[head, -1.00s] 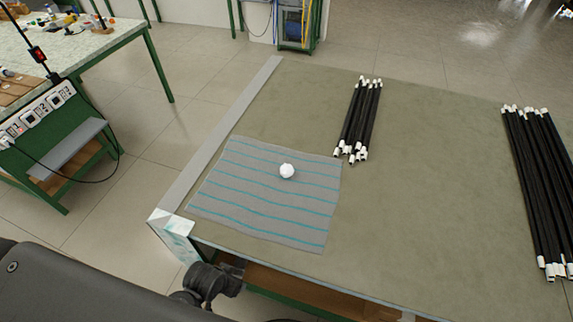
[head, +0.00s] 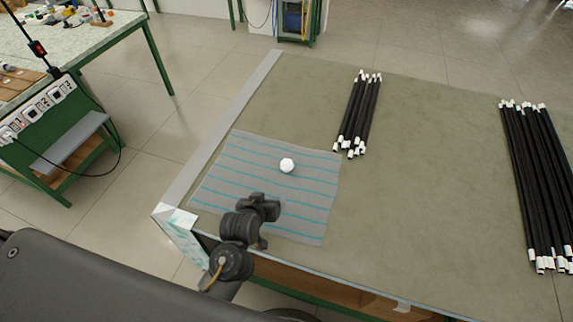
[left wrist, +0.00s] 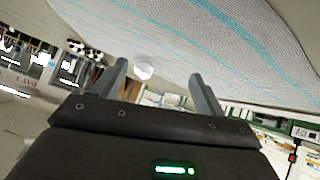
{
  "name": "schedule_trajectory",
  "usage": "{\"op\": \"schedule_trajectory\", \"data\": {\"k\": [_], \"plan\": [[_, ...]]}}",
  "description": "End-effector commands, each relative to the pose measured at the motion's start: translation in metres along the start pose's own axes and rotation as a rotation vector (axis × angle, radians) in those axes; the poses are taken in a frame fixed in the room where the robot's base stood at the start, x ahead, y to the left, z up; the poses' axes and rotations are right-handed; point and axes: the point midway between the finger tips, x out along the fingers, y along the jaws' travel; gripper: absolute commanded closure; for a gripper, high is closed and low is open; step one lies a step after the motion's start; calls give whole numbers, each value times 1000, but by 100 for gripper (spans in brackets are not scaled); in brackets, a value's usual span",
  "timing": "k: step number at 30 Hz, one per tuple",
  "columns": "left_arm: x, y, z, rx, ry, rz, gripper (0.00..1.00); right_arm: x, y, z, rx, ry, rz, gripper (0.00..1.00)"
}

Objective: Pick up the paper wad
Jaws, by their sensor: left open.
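The paper wad (head: 287,165) is a small white ball lying on a grey cloth with teal stripes (head: 240,160), near the cloth's middle. My left gripper (head: 266,204) is above the front part of the cloth, apart from the wad and nearer to me. In the left wrist view the wad (left wrist: 144,70) shows beyond and between the two open fingers (left wrist: 160,82), with nothing held. The striped cloth (left wrist: 215,40) also fills the top of that view. My right gripper is in neither view.
The cloth lies on a greenish-brown table (head: 420,200), at its left front corner. A short bundle of black rods with white ends (head: 358,115) lies behind the wad to the right. A longer rod bundle (head: 537,185) lies at the far right. The table between them is clear.

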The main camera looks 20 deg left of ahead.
Motion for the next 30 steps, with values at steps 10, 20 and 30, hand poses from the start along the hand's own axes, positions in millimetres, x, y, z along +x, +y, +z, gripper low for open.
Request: {"op": "schedule_trajectory", "data": {"k": [10,20,30], "plan": [[39,35,-61,-86,239,-35,28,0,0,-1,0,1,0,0],[74,33,-70,-83,240,-37,28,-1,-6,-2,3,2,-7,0],[94,32,-74,-85,239,-35,28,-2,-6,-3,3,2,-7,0]]}}
